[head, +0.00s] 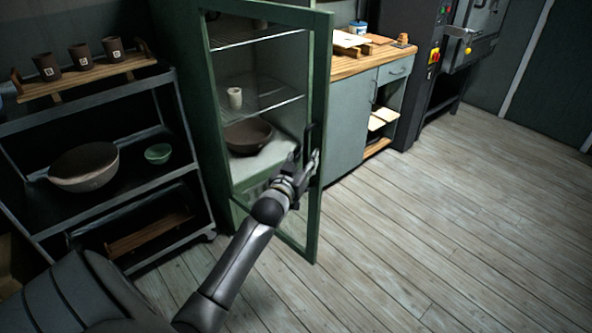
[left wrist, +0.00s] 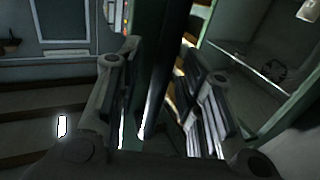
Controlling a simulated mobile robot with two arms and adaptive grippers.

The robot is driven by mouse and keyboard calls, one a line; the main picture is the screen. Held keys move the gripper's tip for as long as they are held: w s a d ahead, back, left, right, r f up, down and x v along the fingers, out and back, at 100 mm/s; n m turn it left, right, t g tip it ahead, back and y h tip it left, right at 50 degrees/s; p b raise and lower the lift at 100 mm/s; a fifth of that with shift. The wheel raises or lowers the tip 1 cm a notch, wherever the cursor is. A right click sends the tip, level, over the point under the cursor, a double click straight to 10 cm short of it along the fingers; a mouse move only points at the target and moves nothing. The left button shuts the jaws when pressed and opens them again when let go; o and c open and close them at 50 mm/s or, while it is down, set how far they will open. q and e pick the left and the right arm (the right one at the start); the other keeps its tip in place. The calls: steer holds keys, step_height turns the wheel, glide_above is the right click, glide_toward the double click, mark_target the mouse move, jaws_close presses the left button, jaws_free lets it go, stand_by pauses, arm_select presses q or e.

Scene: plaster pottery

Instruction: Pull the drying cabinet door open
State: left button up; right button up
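The green drying cabinet (head: 219,130) stands at the centre left in the head view. Its glass-fronted door (head: 321,90) stands partly open, swung out over the floor with its free edge to the right. A dark upright handle (head: 308,138) is near that edge. My left gripper (head: 308,168) is at the door's free edge, just below the visible part of the handle. In the left wrist view its fingers are apart, with a dark upright bar (left wrist: 154,90) between them and gaps beside it. Contact is unclear. My right gripper is not in view.
Inside the cabinet are a brown bowl (head: 248,137) and a pale cup (head: 235,98). A dark shelf rack (head: 100,100) with cups and bowls stands left. A wood-topped workbench (head: 345,120) stands behind the door at right. The plank floor (head: 430,220) at right is clear.

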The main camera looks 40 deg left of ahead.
arm_select(q)
steer(key=v, duration=1.1)
